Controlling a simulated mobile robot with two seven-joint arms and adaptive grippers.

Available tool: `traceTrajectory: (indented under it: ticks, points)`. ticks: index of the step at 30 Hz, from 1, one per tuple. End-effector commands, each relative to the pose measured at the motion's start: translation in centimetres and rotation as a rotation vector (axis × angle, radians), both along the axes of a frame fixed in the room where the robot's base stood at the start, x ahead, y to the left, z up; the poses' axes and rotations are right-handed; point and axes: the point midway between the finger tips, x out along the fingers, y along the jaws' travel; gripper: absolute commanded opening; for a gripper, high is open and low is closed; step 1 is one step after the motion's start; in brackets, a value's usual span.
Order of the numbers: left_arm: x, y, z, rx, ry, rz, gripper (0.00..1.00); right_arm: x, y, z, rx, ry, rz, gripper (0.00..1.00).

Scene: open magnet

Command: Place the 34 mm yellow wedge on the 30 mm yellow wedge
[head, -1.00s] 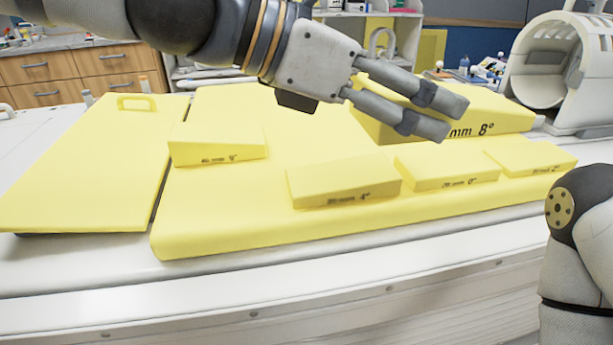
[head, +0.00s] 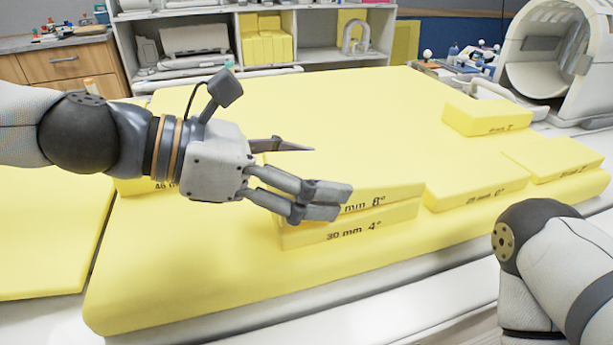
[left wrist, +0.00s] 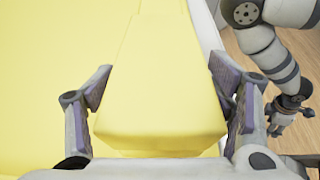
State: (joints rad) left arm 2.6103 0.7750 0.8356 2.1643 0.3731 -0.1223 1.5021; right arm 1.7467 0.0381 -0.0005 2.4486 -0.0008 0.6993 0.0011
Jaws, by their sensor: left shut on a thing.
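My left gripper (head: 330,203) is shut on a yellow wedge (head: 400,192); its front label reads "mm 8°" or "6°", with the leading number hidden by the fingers. The held wedge is right above the yellow wedge labelled "30 mm 4°" (head: 350,233), roughly lined up with it. They look touching or nearly so; I cannot tell whether a thin gap remains. In the left wrist view the held wedge (left wrist: 160,120) lies between both fingers. My right gripper (left wrist: 280,125) shows small at the right of that view, its fingers unclear.
All stands on a large yellow pad (head: 200,270). A flat yellow wedge (head: 475,190) sits close right of the stack, another (head: 560,157) beyond it, and one (head: 487,118) at the back right. A further wedge (head: 135,187) is partly hidden behind my left arm. The pad's front left is clear.

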Motion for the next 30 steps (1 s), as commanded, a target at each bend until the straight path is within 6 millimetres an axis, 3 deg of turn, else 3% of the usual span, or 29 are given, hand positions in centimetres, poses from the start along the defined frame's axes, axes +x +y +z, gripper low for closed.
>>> traceTrajectory:
  ticks: [14,15,17,30]
  points:
    - [0.01,-0.01,-0.45,-0.002,-0.005,0.000,0.51,-0.02,-0.01,-0.09,0.000,0.001,0.000,0.40]
    - [0.01,-0.02,-0.37,-0.002,-0.008,0.000,0.82,0.00,-0.01,-0.06,0.000,0.001,0.000,0.40]
    - [0.02,-0.02,-0.35,-0.002,-0.008,0.000,0.96,0.00,-0.01,-0.05,0.000,0.000,0.000,0.40]
    - [0.00,-0.03,-0.33,-0.001,-0.007,0.000,0.96,0.02,-0.01,-0.05,0.000,0.000,0.000,0.40]
